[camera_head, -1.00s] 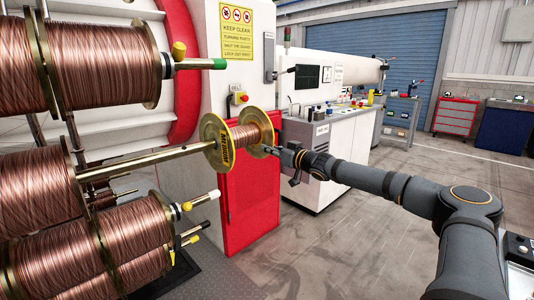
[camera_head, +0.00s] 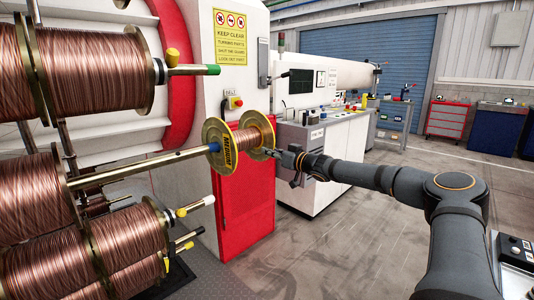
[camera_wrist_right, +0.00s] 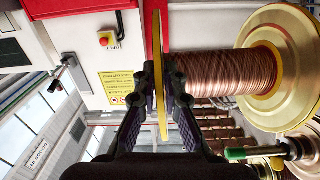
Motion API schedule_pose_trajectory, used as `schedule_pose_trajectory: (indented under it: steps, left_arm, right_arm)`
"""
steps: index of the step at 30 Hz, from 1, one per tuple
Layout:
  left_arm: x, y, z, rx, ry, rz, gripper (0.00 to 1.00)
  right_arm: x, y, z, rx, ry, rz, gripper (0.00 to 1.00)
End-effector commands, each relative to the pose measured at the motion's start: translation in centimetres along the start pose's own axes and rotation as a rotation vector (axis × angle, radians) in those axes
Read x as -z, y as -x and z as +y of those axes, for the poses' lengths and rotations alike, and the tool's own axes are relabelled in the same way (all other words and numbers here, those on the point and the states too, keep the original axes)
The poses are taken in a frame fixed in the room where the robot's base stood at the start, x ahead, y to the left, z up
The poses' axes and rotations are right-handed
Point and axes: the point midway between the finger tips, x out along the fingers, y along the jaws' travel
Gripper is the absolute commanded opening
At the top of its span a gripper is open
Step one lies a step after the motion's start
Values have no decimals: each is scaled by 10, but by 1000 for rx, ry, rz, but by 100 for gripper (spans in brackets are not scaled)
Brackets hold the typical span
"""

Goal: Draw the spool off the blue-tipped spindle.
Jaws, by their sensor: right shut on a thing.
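The small copper spool (camera_head: 254,136) with yellow flanges is at the outer end of the long spindle (camera_head: 140,164). Its blue tip (camera_head: 213,147) shows at the spool's left flange. I cannot tell whether the tip is just clear of the bore or still slightly inside it. My right gripper (camera_head: 276,153) is shut on the rim of the spool's right flange. In the right wrist view the two fingers pinch the yellow flange (camera_wrist_right: 161,75) edge-on, with copper winding (camera_wrist_right: 215,72) beside it. My left gripper is not in view.
Large copper spools fill the left side, on spindles with a green tip (camera_head: 212,70), a white tip (camera_head: 209,199) and yellow ends. A red panel (camera_head: 242,205) and white machine stand behind the spool. Open floor (camera_head: 330,255) lies to the right.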

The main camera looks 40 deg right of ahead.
Motion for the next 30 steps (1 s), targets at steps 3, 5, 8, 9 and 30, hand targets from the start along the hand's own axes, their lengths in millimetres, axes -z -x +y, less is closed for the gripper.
schedule_pose_trajectory:
  steps: [3, 5, 8, 9, 30]
  left_arm:
    - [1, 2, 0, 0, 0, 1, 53]
    - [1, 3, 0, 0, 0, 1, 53]
    - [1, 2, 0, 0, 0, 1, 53]
    - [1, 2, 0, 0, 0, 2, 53]
    - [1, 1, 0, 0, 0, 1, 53]
  right_arm:
    - [6, 0, 6, 3, -5, 7, 0]
    - [6, 0, 8, 5, -7, 7, 0]
    - [6, 0, 14, 4, -11, 7, 0]
    - [6, 0, 17, 3, -12, 7, 0]
    - [10, -1, 38, 8, -25, 9, 0]
